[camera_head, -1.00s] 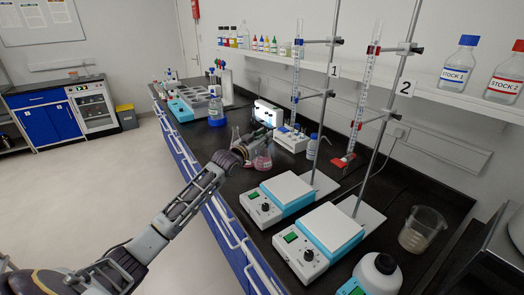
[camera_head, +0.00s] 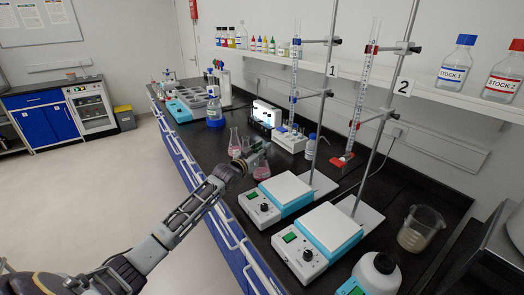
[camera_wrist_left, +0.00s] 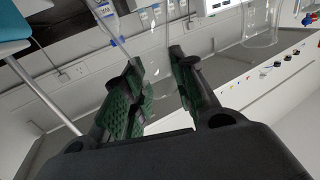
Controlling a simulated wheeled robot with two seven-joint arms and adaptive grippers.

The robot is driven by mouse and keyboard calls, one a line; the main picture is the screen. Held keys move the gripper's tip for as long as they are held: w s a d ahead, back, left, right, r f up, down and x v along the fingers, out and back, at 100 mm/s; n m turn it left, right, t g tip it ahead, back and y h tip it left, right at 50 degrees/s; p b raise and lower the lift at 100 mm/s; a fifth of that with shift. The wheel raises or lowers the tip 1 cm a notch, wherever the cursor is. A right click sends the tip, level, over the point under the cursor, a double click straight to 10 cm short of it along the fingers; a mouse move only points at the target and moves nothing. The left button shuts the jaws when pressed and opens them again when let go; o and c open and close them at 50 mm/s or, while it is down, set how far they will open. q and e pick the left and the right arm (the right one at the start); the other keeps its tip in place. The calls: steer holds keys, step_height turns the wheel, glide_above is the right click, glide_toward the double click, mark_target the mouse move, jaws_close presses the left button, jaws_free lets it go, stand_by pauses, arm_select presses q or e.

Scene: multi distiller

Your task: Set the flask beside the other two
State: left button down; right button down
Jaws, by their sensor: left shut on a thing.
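Three small conical flasks with pink liquid stand close together on the black bench in the head view: a left flask (camera_head: 234,146), a middle flask (camera_head: 245,145) partly behind my gripper, and a right flask (camera_head: 262,172). My left gripper (camera_head: 259,153) is at the neck of the right flask and shut on it, the flask hanging below the fingers. I cannot tell whether its base touches the bench. In the left wrist view the gripper's green-padded fingers (camera_wrist_left: 160,95) have faint clear glass (camera_wrist_left: 160,50) between and beyond them. My right gripper is not in view.
A hotplate stirrer (camera_head: 283,194) stands just in front of the held flask, with a second one (camera_head: 318,241) nearer. A white rack (camera_head: 291,140), a lit device (camera_head: 267,113) and a wash bottle (camera_head: 311,147) stand behind. The bench left of the hotplate is narrow.

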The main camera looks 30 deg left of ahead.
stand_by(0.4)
arm_select(q)
steer(key=c, duration=1.1)
jaws_free()
steer(key=shift+f, duration=0.15)
steer(key=shift+c, duration=0.2)
steer(key=shift+s, duration=0.15)
steer(key=s+a, duration=0.1)
steer(key=s, duration=1)
steer(key=shift+s+a, duration=0.35)
